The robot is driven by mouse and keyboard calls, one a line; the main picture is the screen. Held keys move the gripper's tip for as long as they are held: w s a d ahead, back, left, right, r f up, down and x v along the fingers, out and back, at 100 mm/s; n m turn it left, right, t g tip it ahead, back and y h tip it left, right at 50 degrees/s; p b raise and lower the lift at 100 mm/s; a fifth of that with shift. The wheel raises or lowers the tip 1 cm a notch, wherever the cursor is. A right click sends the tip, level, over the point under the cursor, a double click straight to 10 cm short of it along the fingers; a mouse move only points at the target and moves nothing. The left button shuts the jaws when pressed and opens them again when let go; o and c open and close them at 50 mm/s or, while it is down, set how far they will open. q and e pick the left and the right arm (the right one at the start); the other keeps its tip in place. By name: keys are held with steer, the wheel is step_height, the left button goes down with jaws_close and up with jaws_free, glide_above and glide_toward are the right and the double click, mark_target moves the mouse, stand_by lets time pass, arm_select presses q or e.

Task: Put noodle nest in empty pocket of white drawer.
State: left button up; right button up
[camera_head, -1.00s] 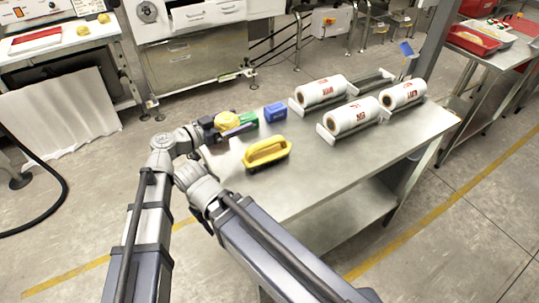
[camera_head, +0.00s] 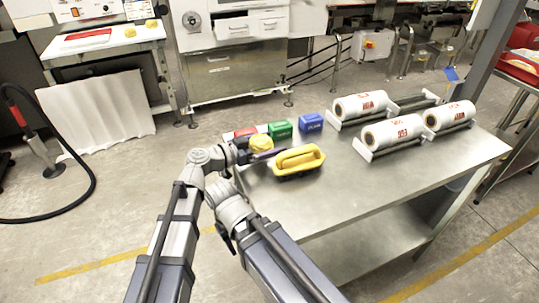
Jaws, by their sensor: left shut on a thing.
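My left gripper (camera_head: 259,152) is shut on a yellow, rounded noodle nest (camera_head: 262,142), at the left end of the steel table. Its fingers are dark and small here, and partly hide the nest's lower side. The white drawer (camera_head: 232,29) is in the white cabinet at the top of the view, beyond the table and across a strip of floor. It looks pulled out a little; its pockets are too small to make out.
Red (camera_head: 245,131), green (camera_head: 280,130) and blue (camera_head: 311,122) blocks and a yellow-handled tool (camera_head: 299,160) sit close to my gripper. Film rolls (camera_head: 393,132) stand farther right on the steel table (camera_head: 400,185). Floor before the cabinet is clear.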

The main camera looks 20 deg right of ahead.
arm_select(q)
steer(key=shift+f+b, duration=1.35)
steer(key=shift+f, duration=0.3)
arm_select(e)
steer(key=shift+f, duration=1.65)
arm_select(q)
steer(key=shift+f, duration=0.2)
steer(key=o, duration=1.1)
arm_select(e)
steer(key=shift+f, duration=0.1)
arm_select(q)
steer(key=shift+r, duration=0.1)
steer(key=shift+r, duration=0.2)
arm_select(e)
steer(key=shift+r, duration=0.2)
arm_select(q)
steer(key=p+v, duration=0.1)
steer(key=v, duration=1.1)
steer(key=shift+p, duration=0.4)
arm_select(e)
steer(key=shift+o, duration=0.2)
steer(key=shift+r, duration=0.85)
